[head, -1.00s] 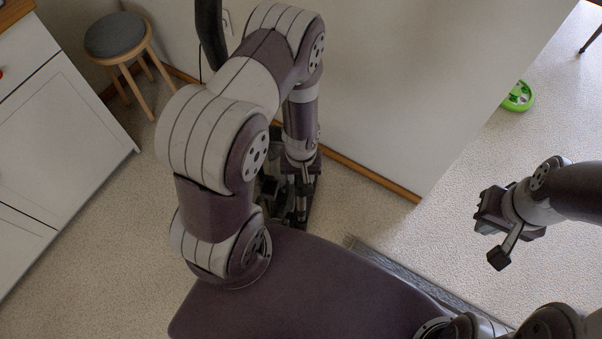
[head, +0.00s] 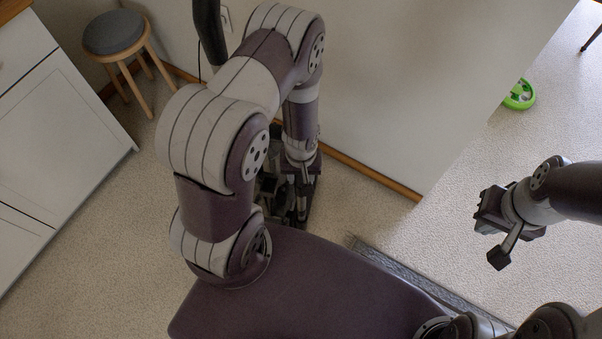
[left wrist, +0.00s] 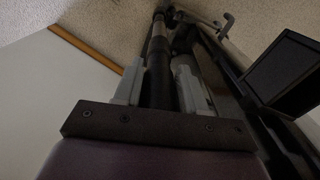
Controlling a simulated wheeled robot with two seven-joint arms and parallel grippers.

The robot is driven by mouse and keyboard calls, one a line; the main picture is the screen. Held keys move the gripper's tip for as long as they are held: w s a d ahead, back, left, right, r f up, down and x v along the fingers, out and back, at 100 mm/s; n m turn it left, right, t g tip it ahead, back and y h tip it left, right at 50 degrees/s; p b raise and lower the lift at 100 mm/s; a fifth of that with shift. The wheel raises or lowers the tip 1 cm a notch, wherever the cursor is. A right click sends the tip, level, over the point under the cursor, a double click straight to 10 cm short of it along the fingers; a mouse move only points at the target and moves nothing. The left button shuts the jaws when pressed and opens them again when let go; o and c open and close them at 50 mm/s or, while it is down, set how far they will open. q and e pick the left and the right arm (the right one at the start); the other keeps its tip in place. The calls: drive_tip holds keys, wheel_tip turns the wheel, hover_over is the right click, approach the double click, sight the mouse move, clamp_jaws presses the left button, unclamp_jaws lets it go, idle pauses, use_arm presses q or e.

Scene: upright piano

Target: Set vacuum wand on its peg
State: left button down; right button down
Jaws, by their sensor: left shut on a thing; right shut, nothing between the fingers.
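In the left wrist view, my left gripper (left wrist: 161,68) is shut on a dark tube, which looks like the vacuum wand (left wrist: 157,82). The wand runs away between the two grey fingers. In the head view, my left gripper (head: 301,176) points down beside the wall, over dark vacuum parts (head: 302,207) near the floor. My own arm hides much of this spot. A thick black tube (head: 208,32) stands upright behind my arm; I cannot tell how it joins the rest. I cannot make out the peg. My right gripper (head: 490,228) is shut and empty at the right.
A wall (head: 400,90) with a wooden baseboard (head: 370,173) stands close behind the left gripper. A round grey stool (head: 115,35) and white cabinets (head: 60,130) are at the left. A green round object (head: 521,94) lies on open carpet at the far right.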

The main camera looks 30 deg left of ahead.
use_arm(q)
drive_tip(key=shift+f+b, duration=0.95)
drive_tip(key=shift+f, duration=0.15)
idle(0.3)
drive_tip(key=c, duration=0.6)
unclamp_jaws()
drive_tip(key=shift+o, duration=0.2)
wheel_tip(320, 180, up, 12)
drive_tip(key=p, duration=0.4)
drive_tip(key=shift+s+r, duration=0.1)
drive_tip(key=shift+r, duration=0.3)
